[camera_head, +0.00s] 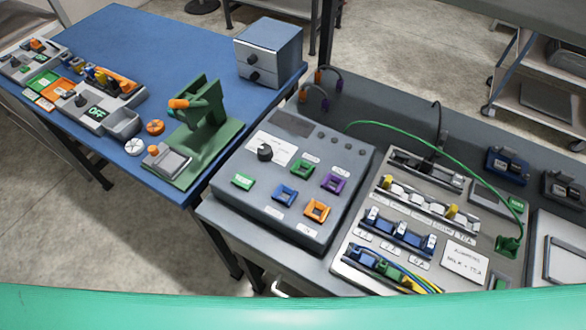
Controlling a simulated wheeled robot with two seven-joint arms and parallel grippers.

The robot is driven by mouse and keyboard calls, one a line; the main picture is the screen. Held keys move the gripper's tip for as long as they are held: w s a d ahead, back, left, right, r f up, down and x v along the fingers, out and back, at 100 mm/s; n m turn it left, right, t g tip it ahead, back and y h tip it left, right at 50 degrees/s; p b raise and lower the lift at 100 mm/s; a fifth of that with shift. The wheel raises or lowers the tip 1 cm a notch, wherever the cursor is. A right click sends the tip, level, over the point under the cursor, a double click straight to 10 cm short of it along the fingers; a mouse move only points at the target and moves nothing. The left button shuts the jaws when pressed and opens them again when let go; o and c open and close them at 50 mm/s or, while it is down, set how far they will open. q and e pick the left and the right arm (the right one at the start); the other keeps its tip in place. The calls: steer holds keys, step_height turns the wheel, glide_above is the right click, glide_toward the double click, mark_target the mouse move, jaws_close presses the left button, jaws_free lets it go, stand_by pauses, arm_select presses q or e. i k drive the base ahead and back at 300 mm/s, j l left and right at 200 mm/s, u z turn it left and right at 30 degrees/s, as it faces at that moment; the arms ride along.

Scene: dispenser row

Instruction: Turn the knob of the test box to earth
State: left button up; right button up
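The test box (318,235) is a grey, slope-topped box on the grey bench in the middle of the view. Its black round knob (265,152) sits on a white label at the upper left of its face. The label's print and the knob's setting are too small to read. A dark display strip (294,123) lies along the top edge. Neither of my grippers is in view, and nothing touches the knob.
Right of the box stands a panel (352,262) with terminal rows, coloured wires and a green cable (455,142). Left, a blue table (150,50) carries a green press (205,115), a drawer cabinet (270,52) and switch boxes (92,118). Shelving stands at upper right.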

mark_target(265, 153)
steer(key=k+l+z, duration=0.15)
steer(key=k+l, duration=0.25)
steer(key=k+l+z, duration=0.1)
steer(key=k+l, duration=0.3)
steer(key=l, duration=0.3)
